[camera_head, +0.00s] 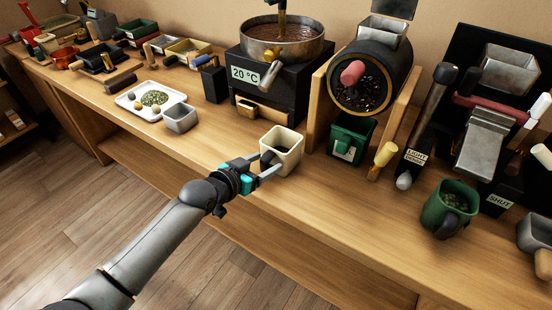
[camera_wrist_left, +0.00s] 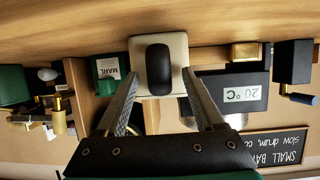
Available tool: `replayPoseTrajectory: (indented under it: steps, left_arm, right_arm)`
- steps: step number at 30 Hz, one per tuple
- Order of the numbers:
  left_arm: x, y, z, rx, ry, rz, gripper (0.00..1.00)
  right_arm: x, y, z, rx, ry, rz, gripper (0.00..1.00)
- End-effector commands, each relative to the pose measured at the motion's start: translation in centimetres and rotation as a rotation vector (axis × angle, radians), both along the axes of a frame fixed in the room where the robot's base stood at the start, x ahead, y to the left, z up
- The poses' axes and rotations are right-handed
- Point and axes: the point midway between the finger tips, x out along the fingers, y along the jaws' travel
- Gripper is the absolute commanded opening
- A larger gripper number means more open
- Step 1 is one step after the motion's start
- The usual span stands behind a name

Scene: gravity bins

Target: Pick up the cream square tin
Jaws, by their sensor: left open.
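The cream square tin (camera_head: 289,160) stands upright on the wooden counter, its top open and dark inside. In the left wrist view the tin (camera_wrist_left: 143,43) has a rounded black part, which looks like a handle, on the side facing me. My left gripper (camera_head: 267,164) is open, its two fingers reaching toward the tin from the front left. In the left wrist view the fingertips of my gripper (camera_wrist_left: 160,73) show at either side of the tin, with the black part between them. I cannot tell whether they touch it. My right gripper is not in view.
Behind the tin stands a black heater marked 20 °C (camera_head: 262,78). A green box (camera_head: 350,138) under a drum is to its right, a small grey tin (camera_head: 181,117) and white tray (camera_head: 131,103) to its left. The counter's front edge is close; bare counter lies left of the tin.

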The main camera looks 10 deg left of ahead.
Motion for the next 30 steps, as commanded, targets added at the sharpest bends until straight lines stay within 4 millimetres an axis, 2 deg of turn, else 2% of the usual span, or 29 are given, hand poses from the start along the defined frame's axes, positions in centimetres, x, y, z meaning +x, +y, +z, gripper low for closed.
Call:
replayPoseTrajectory:
  steps: [4,22,30]
  left_arm:
    - [-0.03,-0.01,0.02,0.000,0.000,0.000,0.69]
    - [-0.06,0.03,0.02,0.000,0.001,0.000,0.01]
    - [-0.06,0.04,0.01,0.000,0.001,0.000,0.00]
  right_arm:
    - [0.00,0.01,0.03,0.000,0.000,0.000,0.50]
    - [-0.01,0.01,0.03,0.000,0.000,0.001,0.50]
    - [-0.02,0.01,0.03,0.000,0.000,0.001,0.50]
